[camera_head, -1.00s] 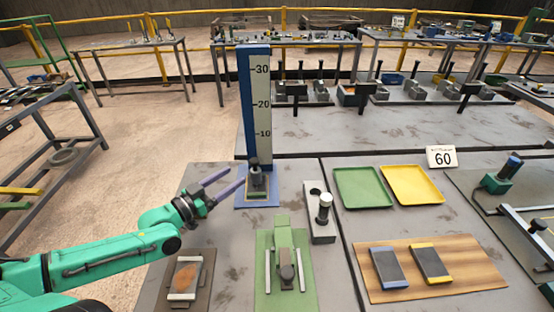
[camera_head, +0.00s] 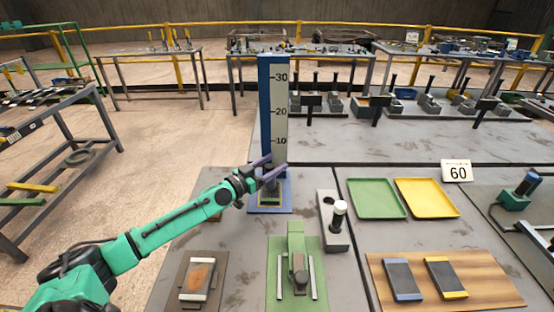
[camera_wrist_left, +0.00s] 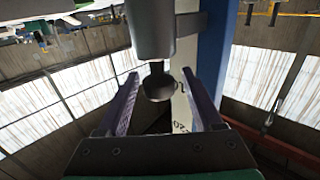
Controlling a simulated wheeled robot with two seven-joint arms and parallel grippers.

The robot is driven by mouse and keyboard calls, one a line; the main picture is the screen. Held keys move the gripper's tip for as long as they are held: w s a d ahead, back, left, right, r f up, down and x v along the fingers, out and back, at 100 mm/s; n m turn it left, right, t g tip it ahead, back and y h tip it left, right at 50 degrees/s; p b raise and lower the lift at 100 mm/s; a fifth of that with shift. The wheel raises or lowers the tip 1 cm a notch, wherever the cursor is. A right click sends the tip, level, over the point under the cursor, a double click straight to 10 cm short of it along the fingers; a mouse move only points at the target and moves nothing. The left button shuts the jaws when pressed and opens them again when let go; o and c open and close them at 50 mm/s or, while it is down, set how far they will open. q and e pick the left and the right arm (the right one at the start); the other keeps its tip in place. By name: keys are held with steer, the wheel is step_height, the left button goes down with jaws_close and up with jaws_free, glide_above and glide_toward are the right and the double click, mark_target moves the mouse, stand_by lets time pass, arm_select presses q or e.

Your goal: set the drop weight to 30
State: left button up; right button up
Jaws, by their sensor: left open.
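The drop tower (camera_head: 264,110) is a blue upright with a white scale (camera_head: 281,125) marked 10, 20 and 30. The grey drop weight (camera_head: 270,186) sits low on it, below the 10 mark, partly hidden by my fingers. My left gripper (camera_head: 275,164) is open at the weight's top, with its purple fingers reaching in from the left. In the left wrist view, the grey cylinder (camera_wrist_left: 153,30) and its round knob (camera_wrist_left: 158,88) show between the two fingers (camera_wrist_left: 160,82), with gaps on both sides. My right gripper is not in view.
A grey block with a white-topped post (camera_head: 339,215) stands right of the tower. A green fixture (camera_head: 312,258) is in front. Green (camera_head: 376,212) and yellow (camera_head: 427,210) trays and a "60" sign (camera_head: 457,172) lie to the right.

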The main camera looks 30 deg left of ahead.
arm_select(q)
steer(key=shift+x, duration=0.85)
steer(key=shift+c, duration=0.3)
jaws_close()
stand_by(0.5)
